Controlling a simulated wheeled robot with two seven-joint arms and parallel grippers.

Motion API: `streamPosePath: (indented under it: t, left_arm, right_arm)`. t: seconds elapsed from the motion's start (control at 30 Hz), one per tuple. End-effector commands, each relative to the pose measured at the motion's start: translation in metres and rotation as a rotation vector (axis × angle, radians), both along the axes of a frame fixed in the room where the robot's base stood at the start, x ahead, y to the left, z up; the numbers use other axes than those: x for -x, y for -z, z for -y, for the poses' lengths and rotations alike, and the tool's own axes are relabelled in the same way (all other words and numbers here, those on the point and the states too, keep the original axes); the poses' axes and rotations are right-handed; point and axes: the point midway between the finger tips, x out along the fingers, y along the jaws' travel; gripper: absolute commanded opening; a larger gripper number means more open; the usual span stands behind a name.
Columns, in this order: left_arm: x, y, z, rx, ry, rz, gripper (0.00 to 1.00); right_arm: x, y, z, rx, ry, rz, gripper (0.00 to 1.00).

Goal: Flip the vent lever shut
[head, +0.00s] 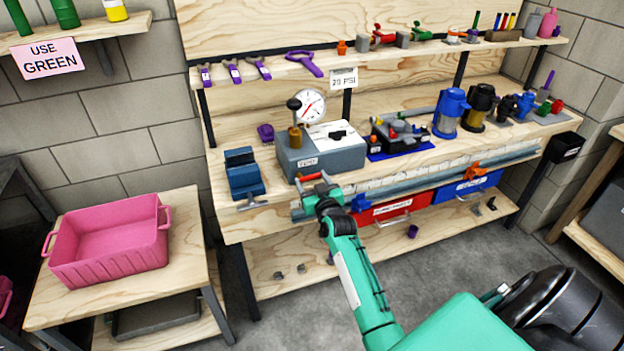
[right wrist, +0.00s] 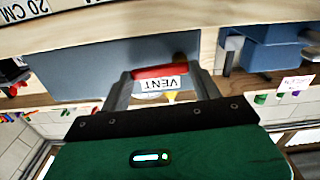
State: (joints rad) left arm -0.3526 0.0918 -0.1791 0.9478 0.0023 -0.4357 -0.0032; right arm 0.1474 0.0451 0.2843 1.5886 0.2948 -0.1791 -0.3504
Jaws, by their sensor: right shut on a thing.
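The vent lever (head: 311,177) has a red grip and sits low on the front of the grey gauge box (head: 345,157), by a white VENT label (head: 308,162). My right gripper (head: 321,187) is at the box front, shut on the lever. In the right wrist view the lever's red grip (right wrist: 153,71) spans between the two fingers of my gripper (right wrist: 159,73), with the VENT label (right wrist: 160,83) upside down just behind it. The lever's pivot is hidden, so its exact angle is unclear. My left gripper is out of view.
A round gauge (head: 310,106) stands on the box. A blue vise (head: 243,172) is left of it; a blue mat (head: 402,149) with parts is right. Red (head: 400,207) and blue (head: 470,186) bins hang under the bench edge. A pink tub (head: 108,243) stands at left.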

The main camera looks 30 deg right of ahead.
Motion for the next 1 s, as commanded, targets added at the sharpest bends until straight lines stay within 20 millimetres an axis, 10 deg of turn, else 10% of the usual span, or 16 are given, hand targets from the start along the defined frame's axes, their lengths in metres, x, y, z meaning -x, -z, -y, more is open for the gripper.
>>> streamPosePath:
  t: [0.4, 0.43, 0.53, 1.0]
  left_arm:
    - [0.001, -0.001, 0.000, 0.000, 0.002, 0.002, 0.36]
    - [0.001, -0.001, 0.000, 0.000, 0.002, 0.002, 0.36]
    - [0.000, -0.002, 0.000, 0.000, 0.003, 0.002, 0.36]
    - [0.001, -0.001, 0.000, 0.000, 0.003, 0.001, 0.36]
  right_arm:
    - [0.000, 0.003, 0.000, -0.078, -0.001, 0.017, 0.41]
    - [0.000, 0.003, 0.000, -0.078, -0.001, 0.017, 0.66]
    - [0.000, 0.003, 0.000, -0.077, -0.001, 0.016, 0.85]
    - [0.013, 0.003, -0.003, -0.075, -0.001, 0.017, 0.85]
